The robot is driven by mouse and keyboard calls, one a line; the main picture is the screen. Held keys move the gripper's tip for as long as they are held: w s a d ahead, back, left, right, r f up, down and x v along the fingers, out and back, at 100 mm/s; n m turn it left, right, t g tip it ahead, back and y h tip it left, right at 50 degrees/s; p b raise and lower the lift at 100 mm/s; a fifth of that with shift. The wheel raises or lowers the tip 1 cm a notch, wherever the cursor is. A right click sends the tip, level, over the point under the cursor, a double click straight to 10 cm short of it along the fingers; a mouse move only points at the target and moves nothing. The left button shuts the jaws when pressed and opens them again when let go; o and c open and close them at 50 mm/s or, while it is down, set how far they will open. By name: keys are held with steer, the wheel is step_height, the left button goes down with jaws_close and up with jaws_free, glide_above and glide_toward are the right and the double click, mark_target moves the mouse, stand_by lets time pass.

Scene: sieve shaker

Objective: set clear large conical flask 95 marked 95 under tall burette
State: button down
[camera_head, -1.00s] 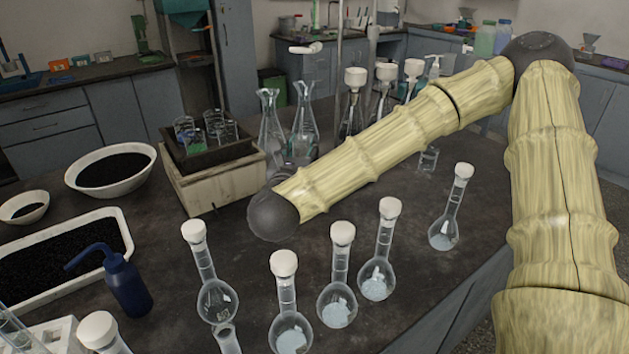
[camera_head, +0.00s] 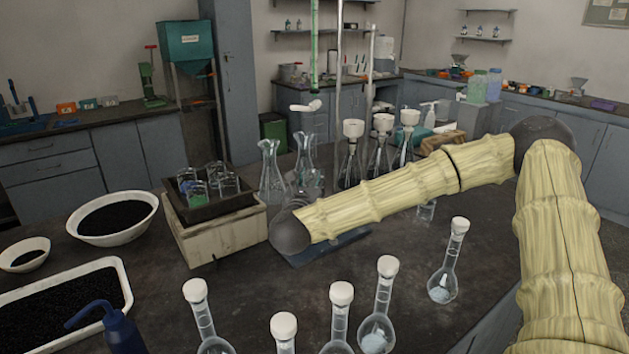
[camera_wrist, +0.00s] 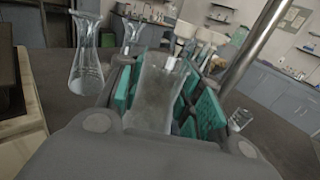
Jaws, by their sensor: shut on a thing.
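A clear glass flask (camera_wrist: 155,95) stands between the teal pads of my gripper (camera_wrist: 165,100) in the wrist view. My gripper is shut on it. No mark can be read on it. In the head view my gripper is mostly hidden behind my arm's dark end joint. The tall burette (camera_head: 314,45), a green-filled tube with a white stopcock, hangs upright behind that joint. Part of a dark blue base plate (camera_head: 325,248) shows below my arm. Another clear conical flask (camera_head: 270,172) stands left of my gripper; it also shows in the wrist view (camera_wrist: 86,62).
A wooden box with a dark tray of beakers (camera_head: 215,235) stands close on the left. White-topped filter flasks (camera_head: 380,150) stand behind my forearm. Several stoppered round flasks (camera_head: 440,285) line the front. A metal rod (camera_wrist: 255,45) rises right of my gripper. The middle counter is partly clear.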

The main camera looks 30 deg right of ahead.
steer(key=w+d+f+p, duration=0.1)
steer(key=w+d+f, duration=0.2)
steer(key=w, duration=0.2)
steer(key=shift+d+f, duration=0.25)
steer(key=shift+d, duration=0.15)
steer(key=c, duration=0.9)
jaws_free()
steer(key=shift+c, duration=0.2)
steer(key=b+v, duration=0.1)
steer(key=v, duration=0.9)
steer(key=shift+s+a, duration=0.2)
steer(key=shift+a, duration=0.05)
steer(key=shift+s+a, duration=0.4)
steer(key=shift+s, duration=0.2)
steer(key=shift+r, duration=0.1)
